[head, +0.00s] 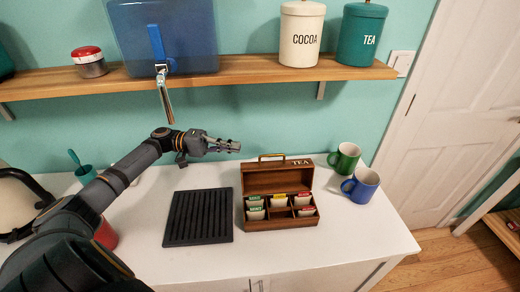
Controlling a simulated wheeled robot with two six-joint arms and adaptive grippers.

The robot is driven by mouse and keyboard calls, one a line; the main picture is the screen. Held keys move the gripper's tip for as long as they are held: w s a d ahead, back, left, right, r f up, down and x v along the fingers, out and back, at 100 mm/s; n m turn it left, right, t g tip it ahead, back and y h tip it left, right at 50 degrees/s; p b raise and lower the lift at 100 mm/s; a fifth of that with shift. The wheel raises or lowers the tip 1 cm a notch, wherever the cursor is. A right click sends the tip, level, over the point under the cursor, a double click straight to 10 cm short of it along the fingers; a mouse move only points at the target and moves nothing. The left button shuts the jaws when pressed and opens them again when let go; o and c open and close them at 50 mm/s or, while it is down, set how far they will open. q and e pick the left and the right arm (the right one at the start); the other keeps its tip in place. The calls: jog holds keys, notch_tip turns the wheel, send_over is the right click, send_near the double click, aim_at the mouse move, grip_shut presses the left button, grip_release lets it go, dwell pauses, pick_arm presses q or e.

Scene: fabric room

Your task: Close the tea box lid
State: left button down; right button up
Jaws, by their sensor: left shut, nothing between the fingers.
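The wooden tea box (283,224) sits on the white counter, right of centre. Its lid (278,179) stands raised at the back, with a brass handle and the word TEA on its edge. Several tea packets (280,200) in green, yellow and red stand in its compartments. My left gripper (238,146) is shut and empty. It appears in the picture up and to the left of the lid, apart from it, with fingers pointing right. My right gripper is not in view.
A black slatted mat (198,217) lies left of the box. A green mug (345,158) and a blue mug (361,185) stand to its right. Above is a wooden shelf (250,72) with a blue water dispenser (185,35) whose tap hangs down. The counter front is clear.

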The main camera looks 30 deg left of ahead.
pick_arm(q)
jog(key=p+x, duration=0.1)
jog(key=x, duration=0.9)
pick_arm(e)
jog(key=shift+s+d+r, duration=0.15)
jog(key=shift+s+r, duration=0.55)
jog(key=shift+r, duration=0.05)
pick_arm(q)
jog(key=shift+s+r, duration=0.1)
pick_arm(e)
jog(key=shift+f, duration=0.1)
